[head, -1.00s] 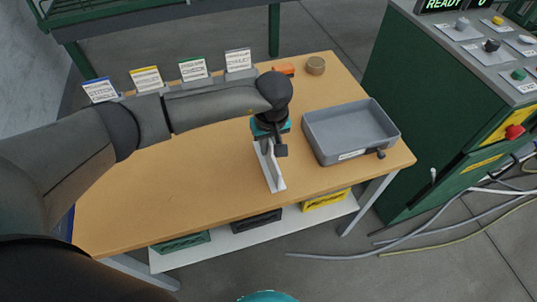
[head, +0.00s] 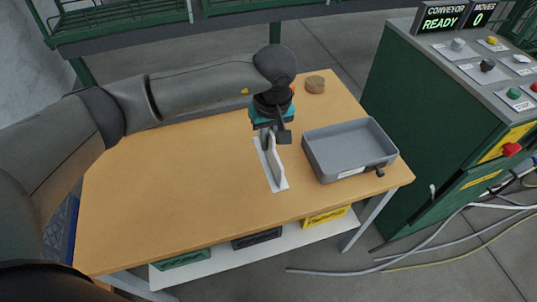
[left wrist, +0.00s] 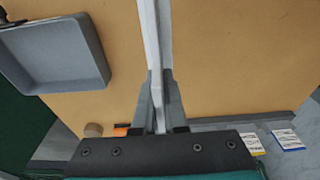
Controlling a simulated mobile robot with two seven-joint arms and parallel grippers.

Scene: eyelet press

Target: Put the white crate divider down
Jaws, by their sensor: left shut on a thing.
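The white crate divider (head: 274,170) is a thin L-shaped piece over the middle of the wooden table (head: 180,200), left of the grey tray. My left gripper (head: 268,136) is above it, pointing down, shut on its upright wall. The left wrist view shows the divider (left wrist: 150,35) edge-on between the two fingertips of the left gripper (left wrist: 158,88). I cannot tell whether its base touches the table. My right gripper is not in view.
The grey tray (head: 318,163) stands at the right of the table, apart from the divider. A round brown piece (head: 315,85) lies behind it. The left part of the table is clear. A green control cabinet (head: 415,130) stands to the right.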

